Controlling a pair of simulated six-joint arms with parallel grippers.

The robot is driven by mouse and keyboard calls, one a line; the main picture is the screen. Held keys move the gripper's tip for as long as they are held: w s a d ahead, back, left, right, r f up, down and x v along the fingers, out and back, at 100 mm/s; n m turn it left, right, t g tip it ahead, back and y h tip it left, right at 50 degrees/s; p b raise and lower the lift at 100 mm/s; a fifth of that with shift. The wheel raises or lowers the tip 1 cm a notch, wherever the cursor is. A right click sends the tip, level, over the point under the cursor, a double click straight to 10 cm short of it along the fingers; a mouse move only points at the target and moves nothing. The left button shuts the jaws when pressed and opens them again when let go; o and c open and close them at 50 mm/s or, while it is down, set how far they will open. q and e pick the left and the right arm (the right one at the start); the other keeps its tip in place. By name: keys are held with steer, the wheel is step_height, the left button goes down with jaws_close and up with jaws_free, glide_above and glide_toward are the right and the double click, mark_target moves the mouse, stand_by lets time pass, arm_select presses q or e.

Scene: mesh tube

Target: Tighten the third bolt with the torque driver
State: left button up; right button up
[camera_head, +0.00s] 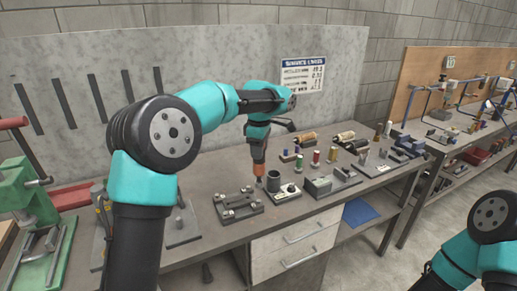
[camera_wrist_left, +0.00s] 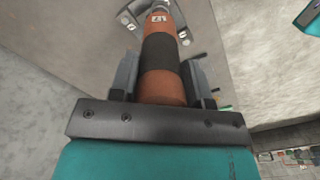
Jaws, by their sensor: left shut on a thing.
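My left gripper (camera_head: 259,145) is shut around the torque driver (camera_head: 259,169), which is orange with a dark band and points down. In the left wrist view, the driver (camera_wrist_left: 160,88) sits between the two fingers of the gripper (camera_wrist_left: 162,70). A dark metal plate with bolts at its corners (camera_head: 238,204) lies on the bench, left of and in front of the driver. The driver's tip is above or behind the bench near a dark cup (camera_head: 273,181); I cannot tell whether it touches anything. Which bolt is the third cannot be told. My right gripper is out of view.
The dark cup stands on a small base right of the plate. Spools, blocks and small fixtures crowd the bench (camera_head: 209,251) farther right. A green press (camera_head: 22,187) stands at the left. A grey panel (camera_head: 190,60) rises behind. Drawers (camera_head: 295,245) are below the front edge.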

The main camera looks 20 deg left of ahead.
mark_target(259, 168)
arm_select(q)
steer(key=shift+f, duration=3.9)
stand_by(1.6)
steer(key=shift+r, duration=0.1)
stand_by(0.3)
steer(key=shift+r, duration=2.9)
